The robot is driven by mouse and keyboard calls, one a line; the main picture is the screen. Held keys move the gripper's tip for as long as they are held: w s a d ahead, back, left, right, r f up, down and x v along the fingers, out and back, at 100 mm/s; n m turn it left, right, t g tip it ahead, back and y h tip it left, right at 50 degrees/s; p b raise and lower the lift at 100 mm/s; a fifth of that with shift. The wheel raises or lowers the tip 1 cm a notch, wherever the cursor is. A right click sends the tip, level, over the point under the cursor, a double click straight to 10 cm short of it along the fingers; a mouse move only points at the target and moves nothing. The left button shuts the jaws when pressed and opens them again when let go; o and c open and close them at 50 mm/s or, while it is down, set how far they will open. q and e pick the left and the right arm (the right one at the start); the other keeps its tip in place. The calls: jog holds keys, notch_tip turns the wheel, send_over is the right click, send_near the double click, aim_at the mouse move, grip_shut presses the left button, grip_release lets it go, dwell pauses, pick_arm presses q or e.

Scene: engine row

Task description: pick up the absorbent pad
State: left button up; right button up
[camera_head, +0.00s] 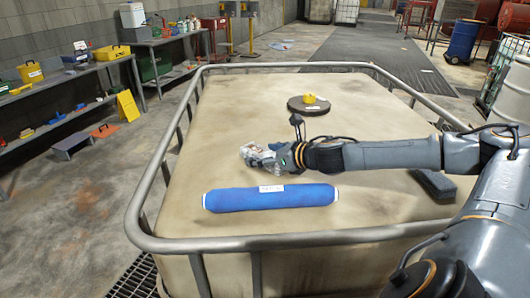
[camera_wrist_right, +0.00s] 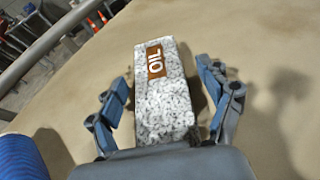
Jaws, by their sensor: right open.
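A white-and-grey speckled block with a brown OIL label, which looks like the absorbent pad (camera_head: 251,151), lies on the large beige-topped platform. In the right wrist view the pad (camera_wrist_right: 165,105) lies lengthwise between the fingers of my right gripper (camera_wrist_right: 165,85). The fingers are open, one on each side, with a visible gap to the pad. In the head view my right gripper (camera_head: 268,158) is at the pad and partly hides it. The pad's near end is hidden by the gripper body in the wrist view. My left gripper is not in view.
A long blue roll (camera_head: 245,198) lies just nearer than the gripper; it also shows in the wrist view (camera_wrist_right: 18,158). A dark disc (camera_head: 309,108) with a yellow item (camera_head: 309,98) stands farther back. A dark grey block (camera_head: 433,185) lies right. A metal rail (camera_head: 300,239) rings the platform.

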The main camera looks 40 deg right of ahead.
aim_at(264, 153)
jog(key=c, duration=1.2)
jog(key=shift+r, duration=0.1)
jog(key=shift+c, duration=0.2)
jog(key=shift+r+p, duration=0.35)
jog(key=shift+r, duration=0.2)
notch_tip(264, 153, up, 2)
jog(key=shift+r+p, duration=0.1)
jog(key=shift+p, duration=0.3)
jog(key=s+a+r+b, duration=0.4)
jog(key=s+a+r, duration=0.5)
jog(key=s, duration=0.1)
jog(key=shift+s+a+r, duration=0.2)
jog(key=shift+a+r, duration=0.05)
